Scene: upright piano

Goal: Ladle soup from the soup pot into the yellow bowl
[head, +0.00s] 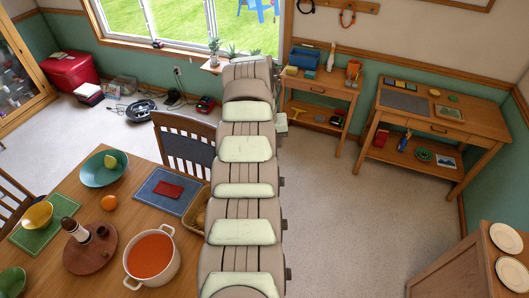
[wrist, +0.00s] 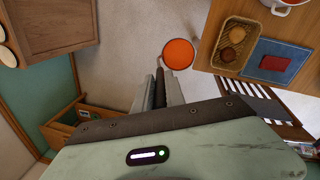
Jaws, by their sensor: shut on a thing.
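The soup pot (head: 133,272) is white with two handles, full of orange soup, on the wooden table in the head view. Its edge also shows at the top right of the wrist view (wrist: 281,9). The yellow bowl (head: 38,216) stands on a green placemat at the left of the table. In the wrist view my gripper (wrist: 159,88) is shut on the dark handle of a ladle. The ladle's cup (wrist: 178,54) is filled with orange soup and appears over the floor, beside the table edge and apart from the pot. My gripper is hidden in the head view.
A wicker basket (wrist: 218,57) with rolls and a blue placemat (wrist: 289,58) lie near the table edge. A round brown tray (head: 88,262) holds a bottle, between pot and yellow bowl. A chair (head: 187,145) is behind the table.

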